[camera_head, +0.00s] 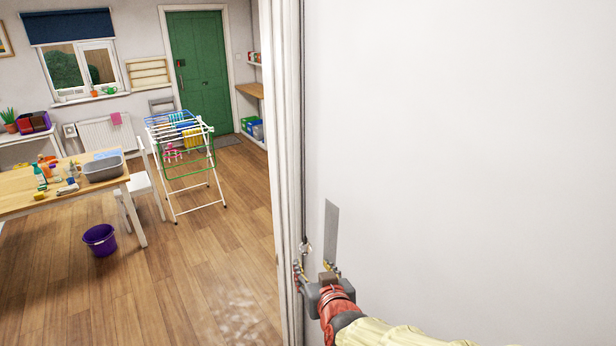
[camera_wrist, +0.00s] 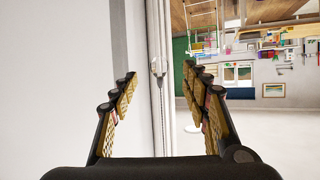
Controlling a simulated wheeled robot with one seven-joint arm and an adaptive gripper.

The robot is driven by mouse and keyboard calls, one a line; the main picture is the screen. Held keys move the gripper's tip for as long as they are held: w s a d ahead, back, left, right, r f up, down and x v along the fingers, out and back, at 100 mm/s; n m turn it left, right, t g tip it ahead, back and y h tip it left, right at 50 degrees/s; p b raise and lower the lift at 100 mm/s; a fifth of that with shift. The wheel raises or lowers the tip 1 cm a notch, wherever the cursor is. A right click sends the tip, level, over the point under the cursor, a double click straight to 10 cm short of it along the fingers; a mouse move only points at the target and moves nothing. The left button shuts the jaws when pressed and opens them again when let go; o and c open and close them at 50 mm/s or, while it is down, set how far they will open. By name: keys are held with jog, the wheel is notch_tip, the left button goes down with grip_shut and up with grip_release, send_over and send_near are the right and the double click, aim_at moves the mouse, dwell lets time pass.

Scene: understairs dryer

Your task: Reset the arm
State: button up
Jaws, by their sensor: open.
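My gripper (camera_head: 316,268) is at the lower middle of the head view, at the end of my arm, which comes in from the lower right. It is close to the edge of a white door or panel and the white frame beside it. A grey plate (camera_head: 331,232) is on the white surface just above it. In the wrist view my gripper (camera_wrist: 158,84) has its two padded fingers spread apart with nothing between them. A small metal fitting (camera_wrist: 156,68) on the white edge shows beyond the fingers. I cannot tell whether a finger touches it.
The white panel (camera_head: 470,150) fills the right side. Through the opening at left are a wooden table (camera_head: 30,204) with several items, a white chair (camera_head: 147,185), a purple bucket (camera_head: 100,239), a drying rack (camera_head: 187,170) and a green door (camera_head: 201,75). The wooden floor (camera_head: 180,265) between is clear.

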jog(key=s+f+g+b, duration=0.2)
jog(key=s+f+g, duration=0.5)
jog(key=s+f, duration=0.45)
jog(key=s+d+f+m+h+b, duration=0.2)
jog(key=s+d+b, duration=1.3)
jog(key=d, duration=0.1)
jog(key=shift+d+g+h+b, duration=0.3)
jog(key=shift+d+h, duration=0.1)
